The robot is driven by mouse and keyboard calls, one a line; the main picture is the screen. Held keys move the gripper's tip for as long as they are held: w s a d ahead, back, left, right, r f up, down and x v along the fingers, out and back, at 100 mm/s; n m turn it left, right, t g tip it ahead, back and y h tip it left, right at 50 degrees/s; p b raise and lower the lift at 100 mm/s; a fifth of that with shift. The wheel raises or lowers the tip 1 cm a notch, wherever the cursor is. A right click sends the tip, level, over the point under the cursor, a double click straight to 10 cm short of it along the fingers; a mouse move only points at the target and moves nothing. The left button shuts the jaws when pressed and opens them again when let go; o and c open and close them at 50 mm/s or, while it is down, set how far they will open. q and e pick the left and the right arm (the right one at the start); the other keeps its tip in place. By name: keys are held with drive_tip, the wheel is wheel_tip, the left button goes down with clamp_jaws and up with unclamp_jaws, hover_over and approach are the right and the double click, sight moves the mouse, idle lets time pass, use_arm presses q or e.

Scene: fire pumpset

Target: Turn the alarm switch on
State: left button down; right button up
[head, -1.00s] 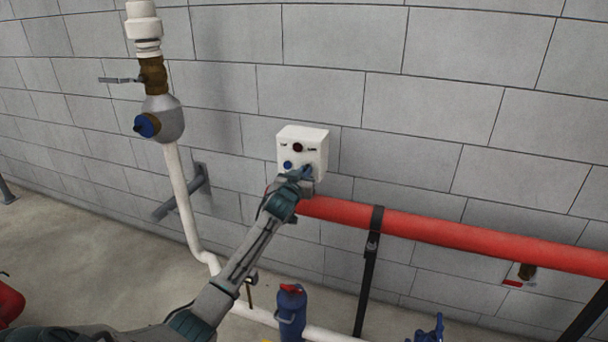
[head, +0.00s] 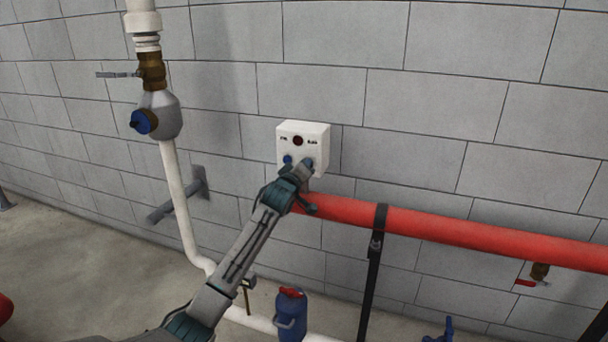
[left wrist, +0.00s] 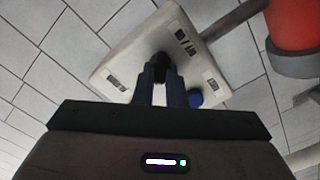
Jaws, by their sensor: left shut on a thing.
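The white switch box (head: 318,133) is mounted on the block wall above the red pipe. Its front carries a dark red round part (head: 298,140) at the top middle and a blue knob (head: 287,160) at lower left, also in the left wrist view (left wrist: 195,98). My left gripper (head: 306,165) reaches the lower right of the front. In the left wrist view its two fingers (left wrist: 160,78) are shut on a dark switch knob (left wrist: 160,62), the alarm switch by its place. The fingers and wrist hide most of this knob. My right gripper is out of view.
The red pipe (head: 450,231) runs right from just below the box, held by a black post (head: 370,280). A white pipe (head: 178,200) with a grey and brass valve (head: 155,100) stands to the left. A blue fitting (head: 291,312) stands low in front.

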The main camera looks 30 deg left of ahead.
use_arm(q)
drive_tip(key=shift+n+b, duration=0.7)
drive_tip(key=shift+n, duration=0.5)
drive_tip(key=c, duration=1.5)
unclamp_jaws()
drive_tip(key=shift+a, duration=0.1)
